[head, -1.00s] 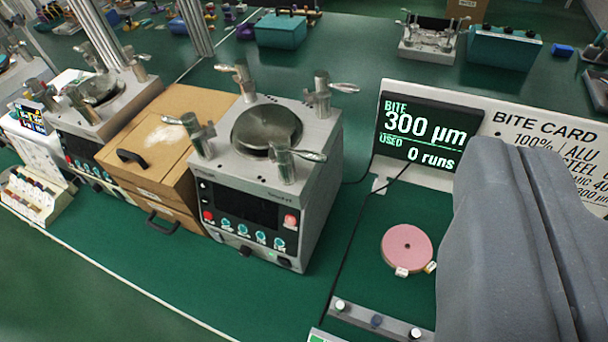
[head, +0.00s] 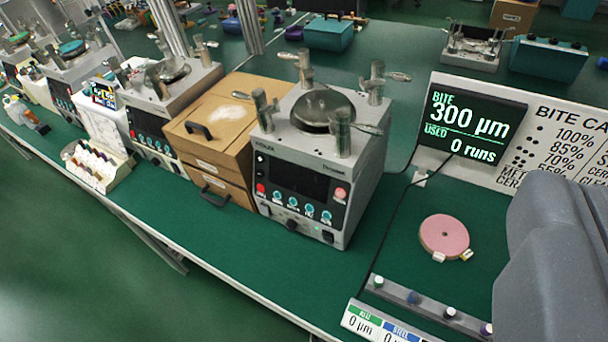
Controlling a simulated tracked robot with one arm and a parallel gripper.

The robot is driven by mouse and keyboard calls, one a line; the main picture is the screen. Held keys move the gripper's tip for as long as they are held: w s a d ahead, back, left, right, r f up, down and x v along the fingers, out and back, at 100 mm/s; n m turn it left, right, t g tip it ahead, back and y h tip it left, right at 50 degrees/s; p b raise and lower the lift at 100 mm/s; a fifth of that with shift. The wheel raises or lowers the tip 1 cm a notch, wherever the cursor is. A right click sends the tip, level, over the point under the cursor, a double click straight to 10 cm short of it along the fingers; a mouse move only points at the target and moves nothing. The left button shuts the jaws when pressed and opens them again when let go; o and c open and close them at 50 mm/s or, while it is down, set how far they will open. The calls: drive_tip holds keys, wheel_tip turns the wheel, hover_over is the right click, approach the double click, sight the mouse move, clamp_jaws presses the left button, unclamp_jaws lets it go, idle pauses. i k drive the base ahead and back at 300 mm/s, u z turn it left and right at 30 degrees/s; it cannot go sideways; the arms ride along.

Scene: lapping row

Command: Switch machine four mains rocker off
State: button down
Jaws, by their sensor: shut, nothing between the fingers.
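The nearest lapping machine (head: 372,180) stands on the green bench, a grey box with a round plate and several clamp posts on top. Its front has a dark display (head: 297,180), a red button (head: 260,189), a pink-red button (head: 340,194) and a row of teal buttons. Below them are a black switch-like part at lower right (head: 328,238), another at lower left (head: 265,211), and a small green light between. I cannot tell the rocker's position or read a machine number. Similar machines recede to the left. A grey part of my arm fills the lower right; my gripper's fingers do not show.
A wooden box with drawers (head: 235,112) stands close against the nearest machine's left side. To the right are a bite display (head: 470,122), a pink disc (head: 444,236) and a rail with knobs (head: 412,300). The bench in front of the machine is narrow.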

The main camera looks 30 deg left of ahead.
sight(328, 238)
drive_tip(key=k, duration=1.25)
drive_tip(key=u, duration=0.45)
drive_tip(key=i, duration=1.05)
drive_tip(key=u, duration=0.35)
drive_tip(key=k, duration=0.6)
drive_tip(key=z, duration=0.4)
